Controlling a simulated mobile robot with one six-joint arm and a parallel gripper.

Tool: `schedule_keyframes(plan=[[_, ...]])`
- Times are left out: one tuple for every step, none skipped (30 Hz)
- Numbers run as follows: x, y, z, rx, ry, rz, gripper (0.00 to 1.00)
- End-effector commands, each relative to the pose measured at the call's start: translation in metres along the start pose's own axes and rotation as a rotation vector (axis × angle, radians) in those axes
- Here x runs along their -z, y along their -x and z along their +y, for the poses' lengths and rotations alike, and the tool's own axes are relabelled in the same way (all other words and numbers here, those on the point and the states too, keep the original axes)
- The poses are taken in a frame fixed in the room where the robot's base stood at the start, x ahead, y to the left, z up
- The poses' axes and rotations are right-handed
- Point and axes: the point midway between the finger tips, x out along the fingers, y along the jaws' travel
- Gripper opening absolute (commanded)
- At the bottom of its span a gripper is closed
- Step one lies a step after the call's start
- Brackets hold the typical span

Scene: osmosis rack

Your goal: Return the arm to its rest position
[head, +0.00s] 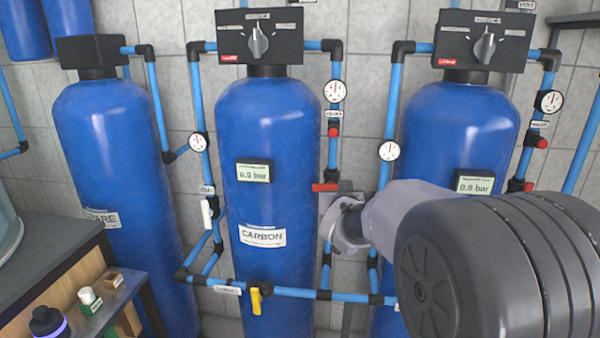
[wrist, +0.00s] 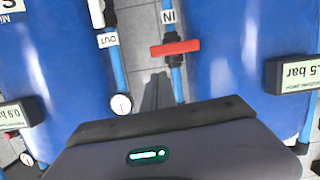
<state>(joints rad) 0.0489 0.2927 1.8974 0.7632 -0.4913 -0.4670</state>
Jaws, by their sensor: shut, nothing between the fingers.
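My arm reaches in from the lower right of the head view, its wrist in front of the pipes between the carbon tank (head: 255,200) and the right tank (head: 455,130). My gripper shows in the wrist view as dark narrow fingers (wrist: 158,90) beyond its housing, together and with nothing between them. In the head view the gripper is largely hidden by my wrist. A red valve handle (head: 325,187) is just left of it there. In the wrist view this handle (wrist: 175,48) lies crosswise on a blue pipe labelled IN, apart from the fingers.
The left tank (head: 110,150) stands against the tiled wall. Blue pipes with gauges (head: 335,91) and a yellow valve handle (head: 256,299) run between the tanks. Digital displays (head: 255,172) stick out from the tank fronts. A shelf unit (head: 60,270) with small items stands at lower left.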

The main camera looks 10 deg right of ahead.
Motion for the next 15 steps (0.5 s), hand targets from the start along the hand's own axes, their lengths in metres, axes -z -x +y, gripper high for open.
schedule_keyframes(plan=[[0.006,0.019,-0.006,0.041,-0.026,-0.019,0.00],[0.006,0.037,-0.013,0.081,-0.052,-0.049,0.00],[0.004,0.070,-0.022,0.145,-0.091,-0.105,0.00],[-0.002,0.098,-0.029,0.192,-0.119,-0.158,0.00],[-0.010,0.128,-0.035,0.235,-0.145,-0.217,0.00],[-0.027,0.169,-0.040,0.280,-0.179,-0.304,0.00],[-0.040,0.198,-0.042,0.304,-0.200,-0.368,0.00],[-0.055,0.226,-0.042,0.320,-0.218,-0.431,0.00],[-0.076,0.260,-0.040,0.331,-0.240,-0.512,0.00],[-0.091,0.283,-0.038,0.332,-0.254,-0.568,0.00],[-0.106,0.304,-0.035,0.329,-0.267,-0.621,0.00],[-0.124,0.329,-0.030,0.319,-0.282,-0.682,0.00],[-0.137,0.345,-0.027,0.309,-0.291,-0.722,0.00],[-0.148,0.358,-0.023,0.298,-0.301,-0.756,0.00],[-0.160,0.373,-0.019,0.285,-0.311,-0.794,0.00]])
